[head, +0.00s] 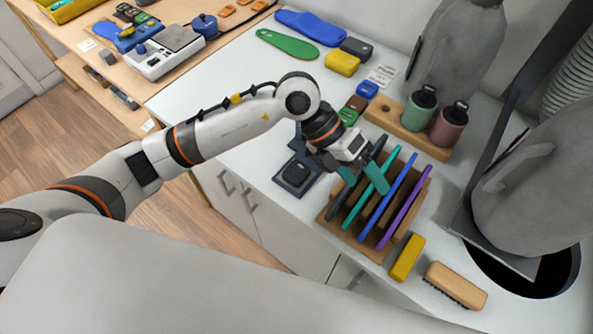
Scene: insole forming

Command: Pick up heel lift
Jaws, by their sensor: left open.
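My left gripper (364,176) is open, with teal fingers pointing down over the back-left part of a wooden slotted rack (387,250). Nothing shows between its fingers, though the near finger hides part of the rack. Several thin plates stand tilted in the rack: dark, green (378,187), blue (388,197) and purple (404,215). I cannot tell for sure which thing is the heel lift. My right gripper is not in view.
A dark block on a plate (297,174) lies left of the gripper. A wooden holder (384,113) with two bottles stands behind it. A yellow bar (407,258) and a brush (455,284) lie in front right. Large grey forms (540,190) crowd the right.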

